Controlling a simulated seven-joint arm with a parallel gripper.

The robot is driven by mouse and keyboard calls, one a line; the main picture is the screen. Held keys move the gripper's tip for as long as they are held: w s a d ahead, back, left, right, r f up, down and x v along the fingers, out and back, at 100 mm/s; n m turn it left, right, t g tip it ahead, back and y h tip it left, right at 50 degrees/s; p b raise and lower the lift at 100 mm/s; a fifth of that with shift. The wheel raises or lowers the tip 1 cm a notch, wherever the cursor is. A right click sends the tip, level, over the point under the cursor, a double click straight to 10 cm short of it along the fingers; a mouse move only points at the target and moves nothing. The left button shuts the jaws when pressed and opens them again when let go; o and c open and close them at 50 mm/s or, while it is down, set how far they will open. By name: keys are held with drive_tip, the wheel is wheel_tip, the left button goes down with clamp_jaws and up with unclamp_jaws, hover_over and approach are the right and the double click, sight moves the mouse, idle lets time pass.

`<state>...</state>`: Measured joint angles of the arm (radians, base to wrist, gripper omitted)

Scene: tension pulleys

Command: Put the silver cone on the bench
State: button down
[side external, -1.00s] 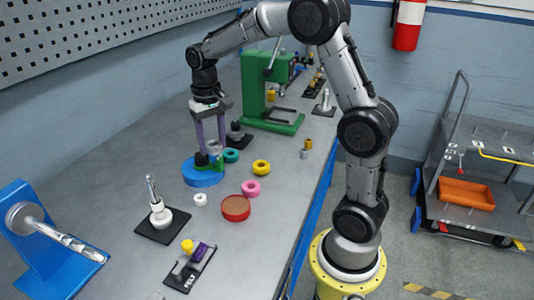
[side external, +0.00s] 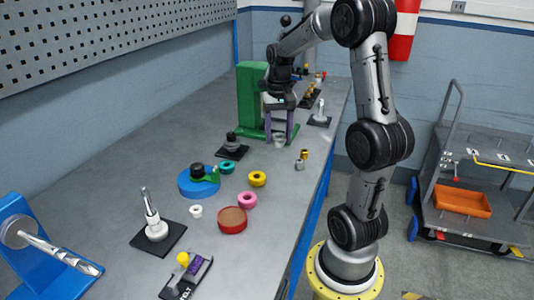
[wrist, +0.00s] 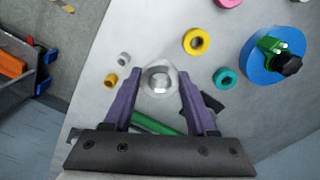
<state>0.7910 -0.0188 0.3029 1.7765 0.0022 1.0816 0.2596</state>
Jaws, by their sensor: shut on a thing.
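The silver cone (side external: 279,140) is between the purple fingers of my gripper (side external: 279,143), low over the bench (side external: 120,180) beside the green press. In the wrist view the cone (wrist: 160,78) looks round, with a bright centre, and sits between the fingertips of my gripper (wrist: 160,95). The jaws are shut on it. I cannot tell whether its underside touches the bench. The blue disc (side external: 190,190) carries a black knob and a green piece, and stands apart from the gripper to the left.
The green press (side external: 250,95) stands close behind. A small brass cylinder (side external: 304,154) and a small grey one (side external: 299,165) stand to the right near the bench edge. Teal (side external: 227,167), yellow (side external: 257,179) and pink rings (side external: 247,200) lie nearer. A black plate (side external: 232,152) is at left.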

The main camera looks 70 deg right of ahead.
hover_over(267, 162)
wheel_tip(267, 162, down, 7)
drive_tip(key=shift+s+r, duration=0.1)
drive_tip(key=shift+r, duration=0.05)
drive_tip(key=shift+d+f, duration=0.15)
drive_tip(key=shift+f, duration=1.6)
drive_tip(key=shift+f, duration=0.1)
drive_tip(key=shift+c, duration=1)
unclamp_jaws()
drive_tip(key=shift+f, duration=0.1)
